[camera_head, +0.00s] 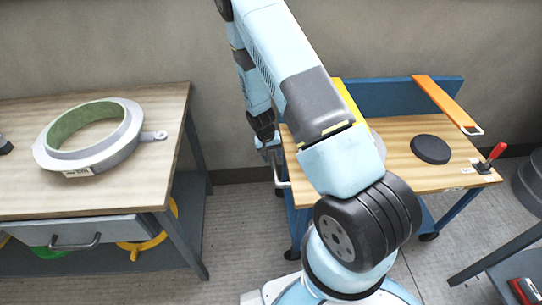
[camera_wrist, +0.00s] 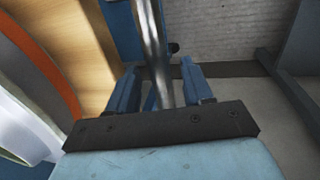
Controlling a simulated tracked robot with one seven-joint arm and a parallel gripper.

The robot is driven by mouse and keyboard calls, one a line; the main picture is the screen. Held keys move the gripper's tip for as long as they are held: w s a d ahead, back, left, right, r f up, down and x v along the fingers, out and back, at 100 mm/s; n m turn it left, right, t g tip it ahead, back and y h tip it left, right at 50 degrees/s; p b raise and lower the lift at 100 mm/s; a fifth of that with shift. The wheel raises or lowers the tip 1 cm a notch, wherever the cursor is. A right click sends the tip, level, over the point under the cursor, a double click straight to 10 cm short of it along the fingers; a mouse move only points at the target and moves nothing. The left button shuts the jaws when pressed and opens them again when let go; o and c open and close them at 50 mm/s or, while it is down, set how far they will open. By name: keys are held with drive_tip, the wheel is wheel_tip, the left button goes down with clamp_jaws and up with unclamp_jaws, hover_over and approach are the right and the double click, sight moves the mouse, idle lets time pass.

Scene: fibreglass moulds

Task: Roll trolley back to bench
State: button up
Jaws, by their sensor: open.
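The trolley (camera_head: 434,178) stands on the right in the head view, with a wooden top, blue frame and castors. Its metal handle (camera_head: 282,182) sticks out on its left side, towards the bench. The bench (camera_head: 30,196) stands on the left with a wooden top, and a floor gap separates the two. My gripper (camera_head: 268,145) is at the trolley's handle end. In the wrist view my gripper (camera_wrist: 160,78) is open, and the handle bar (camera_wrist: 152,45) runs between its two blue fingers. My arm hides part of the trolley top.
A grey ring mould with a green inside (camera_head: 92,140) lies on the bench, above a drawer (camera_head: 75,234). A black disc (camera_head: 430,149), an orange bar (camera_head: 446,102) and a red-handled clamp (camera_head: 490,158) are on the trolley. Another table (camera_head: 500,252) stands at lower right.

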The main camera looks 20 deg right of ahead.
clamp_jaws()
idle(0.5)
drive_tip(key=shift+a, duration=0.1)
